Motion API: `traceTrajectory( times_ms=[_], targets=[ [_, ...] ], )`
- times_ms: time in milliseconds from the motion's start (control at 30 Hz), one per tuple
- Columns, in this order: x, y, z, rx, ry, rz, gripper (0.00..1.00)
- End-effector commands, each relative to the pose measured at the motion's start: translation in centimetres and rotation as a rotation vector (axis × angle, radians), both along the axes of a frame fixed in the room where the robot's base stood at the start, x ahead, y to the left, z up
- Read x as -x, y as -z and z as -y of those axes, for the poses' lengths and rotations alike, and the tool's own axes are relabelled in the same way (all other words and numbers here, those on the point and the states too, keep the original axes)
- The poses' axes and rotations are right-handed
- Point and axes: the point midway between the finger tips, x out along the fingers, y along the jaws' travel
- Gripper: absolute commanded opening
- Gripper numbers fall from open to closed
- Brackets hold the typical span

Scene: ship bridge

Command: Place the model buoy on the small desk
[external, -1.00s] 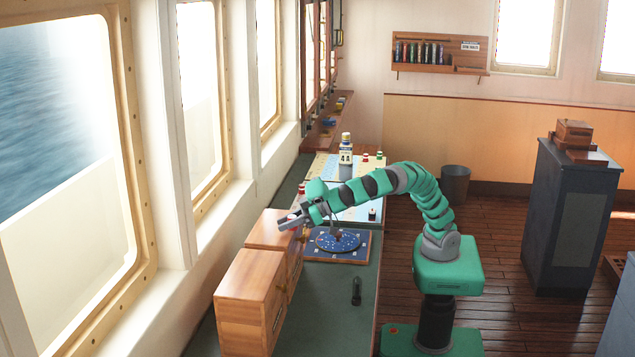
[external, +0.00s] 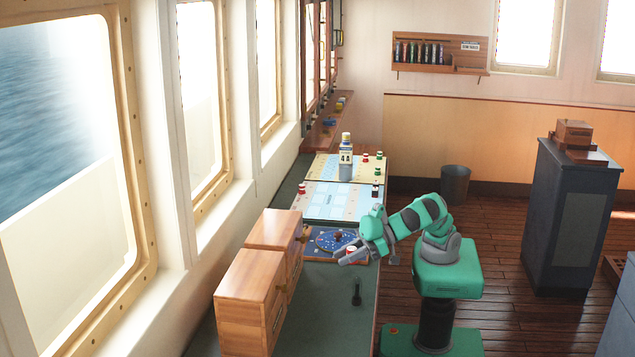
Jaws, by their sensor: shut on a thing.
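My gripper (external: 347,258) is shut on a small red-and-white model buoy (external: 352,250), which is partly hidden by the fingers. It holds the buoy above the long green-topped counter, near the front edge of the round blue star disc (external: 330,240). I cannot tell for sure which piece of furniture is the small desk. A dark cabinet (external: 570,210) with a wooden box on top stands at the right, well away from my gripper.
Two wooden cabinets (external: 245,300) stand on the counter to the left of my gripper. A bin (external: 455,185) stands on the floor.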

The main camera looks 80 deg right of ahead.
Motion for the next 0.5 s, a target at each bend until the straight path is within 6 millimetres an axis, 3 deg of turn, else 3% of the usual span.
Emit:
traceTrajectory(
  times_ms=[100, 500],
  targets=[
    [1.5, 0.2, -0.6, 0.001, -0.009, 0.0, 0.06],
    [1.1, 2.8, -0.4, 0.002, -0.006, 0.003, 0.06]
  ],
)
